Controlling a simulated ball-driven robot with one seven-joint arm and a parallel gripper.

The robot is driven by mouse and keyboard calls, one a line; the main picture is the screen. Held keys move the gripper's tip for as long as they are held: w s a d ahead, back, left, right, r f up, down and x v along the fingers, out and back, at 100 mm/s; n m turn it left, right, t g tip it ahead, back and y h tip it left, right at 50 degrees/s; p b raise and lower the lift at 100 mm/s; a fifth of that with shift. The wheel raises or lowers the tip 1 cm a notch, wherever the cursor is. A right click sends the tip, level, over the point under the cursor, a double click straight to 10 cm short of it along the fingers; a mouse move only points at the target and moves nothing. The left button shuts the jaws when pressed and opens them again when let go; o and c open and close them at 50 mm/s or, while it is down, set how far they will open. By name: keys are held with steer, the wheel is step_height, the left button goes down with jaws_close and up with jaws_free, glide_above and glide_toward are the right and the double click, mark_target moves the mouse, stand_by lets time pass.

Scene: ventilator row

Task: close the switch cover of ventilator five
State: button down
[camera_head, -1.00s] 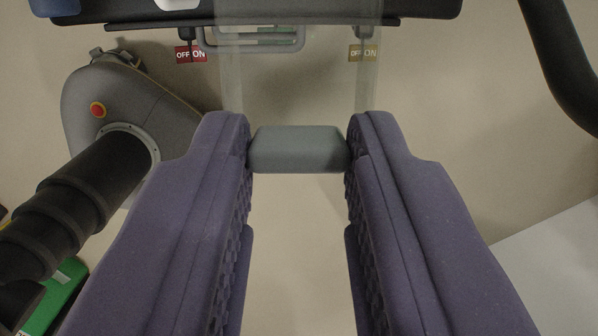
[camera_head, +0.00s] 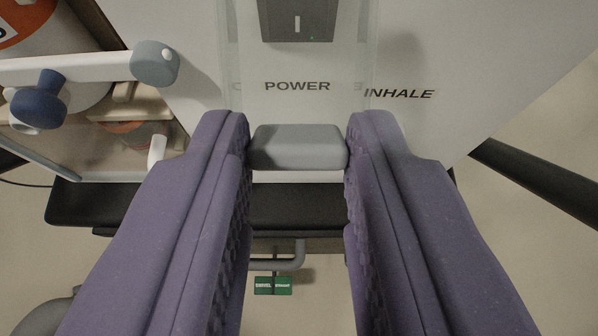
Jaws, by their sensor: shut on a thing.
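My gripper (camera_head: 298,135) is shut on the grey tab (camera_head: 298,152) of the clear switch cover (camera_head: 371,60), one purple finger on each side. The clear cover runs up from the tab, showing faint side edges. Behind it on the white ventilator panel (camera_head: 450,45) are a dark grey switch (camera_head: 298,18) and the word POWER. The switch's top is cut off by the frame edge. The tab overlaps the panel's lower part in the picture; I cannot tell whether it touches. No ventilator number is readable.
A white rail with a blue knob (camera_head: 38,100) and a grey end cap (camera_head: 155,63) reaches in from the left. A black shelf edge (camera_head: 90,205) lies below the panel. A dark bar (camera_head: 540,180) slants at the right. A green label (camera_head: 272,286) hangs below.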

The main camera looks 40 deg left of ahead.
steer(key=shift+w+a+f+t+y+b, duration=0.35)
steer(key=shift+w+f+t+y+b, duration=0.15)
steer(key=shift+f+t+y, duration=0.45)
steer(key=shift+w+a+f+t+y+b, duration=0.4)
steer(key=shift+f+t+y+b, duration=0.2)
steer(key=shift+t+y, duration=0.5)
steer(key=shift+w+a+f+t+y+b, duration=0.5)
steer(key=shift+f+t+y, duration=0.3)
steer(key=shift+t, duration=0.45)
steer(key=shift+s+d, duration=0.1)
steer(key=shift+d, duration=0.05)
steer(key=c, duration=0.8)
jaws_free()
steer(key=shift+c, duration=0.2)
steer(key=p+v, duration=0.2)
steer(key=v, duration=0.5)
steer(key=shift+s+d, duration=0.2)
steer(key=shift+s, duration=0.1)
